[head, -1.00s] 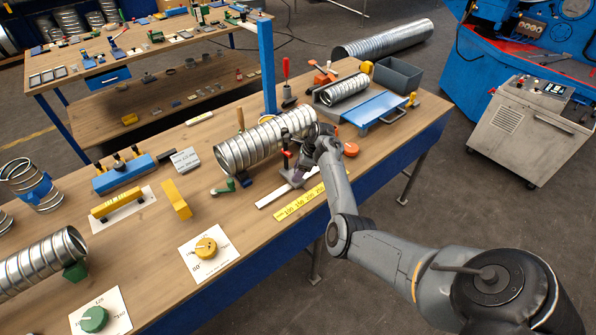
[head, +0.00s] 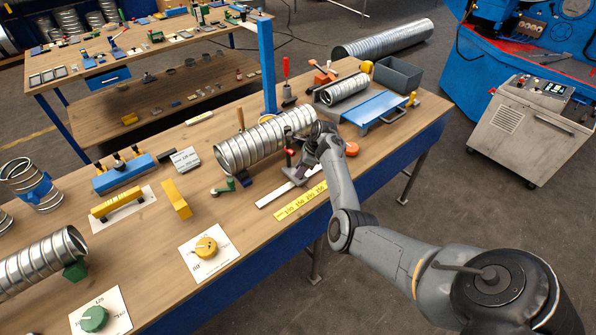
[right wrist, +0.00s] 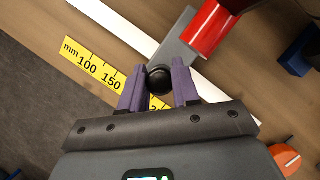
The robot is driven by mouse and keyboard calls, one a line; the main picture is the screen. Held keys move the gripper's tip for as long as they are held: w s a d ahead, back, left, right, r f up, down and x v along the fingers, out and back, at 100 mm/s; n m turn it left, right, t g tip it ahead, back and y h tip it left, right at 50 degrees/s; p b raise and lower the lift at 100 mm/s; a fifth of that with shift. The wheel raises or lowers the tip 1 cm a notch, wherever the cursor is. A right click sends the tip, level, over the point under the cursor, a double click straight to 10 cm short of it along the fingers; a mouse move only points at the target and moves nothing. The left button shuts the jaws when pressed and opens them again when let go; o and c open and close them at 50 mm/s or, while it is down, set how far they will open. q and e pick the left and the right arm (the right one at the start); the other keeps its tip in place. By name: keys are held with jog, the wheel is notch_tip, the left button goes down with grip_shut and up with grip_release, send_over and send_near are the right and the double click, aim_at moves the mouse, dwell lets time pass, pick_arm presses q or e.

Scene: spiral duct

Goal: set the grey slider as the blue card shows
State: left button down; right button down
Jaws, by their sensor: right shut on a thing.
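The grey slider (right wrist: 178,42) sits across the white rail (right wrist: 120,28) in the right wrist view. Its black knob (right wrist: 160,80) is between the purple fingers of my right gripper (right wrist: 159,88), which is shut on it. A yellow mm scale (right wrist: 92,66) runs beside the rail, with 100 and 150 readable; the marks beyond, near the knob, are partly hidden by the fingers. In the head view my right gripper (head: 302,174) is low over the rail (head: 272,194). I cannot surely pick out a blue card. My left gripper is not in view.
A ribbed metal duct (head: 252,147) lies just behind the rail. A red part (right wrist: 208,30) rises close to the slider. A yellow dial (head: 206,246), a green crank (head: 222,188) and an orange knob (head: 351,149) are nearby on the bench.

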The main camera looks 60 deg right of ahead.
jog(key=d, duration=0.2)
jog(key=s+d, duration=0.1)
jog(key=shift+s+d, duration=0.15)
jog(key=shift+d, duration=0.2)
jog(key=c, duration=0.8)
grip_release()
jog(key=shift+r, duration=0.1)
jog(key=shift+v, duration=5.3)
jog(key=shift+s, duration=0.1)
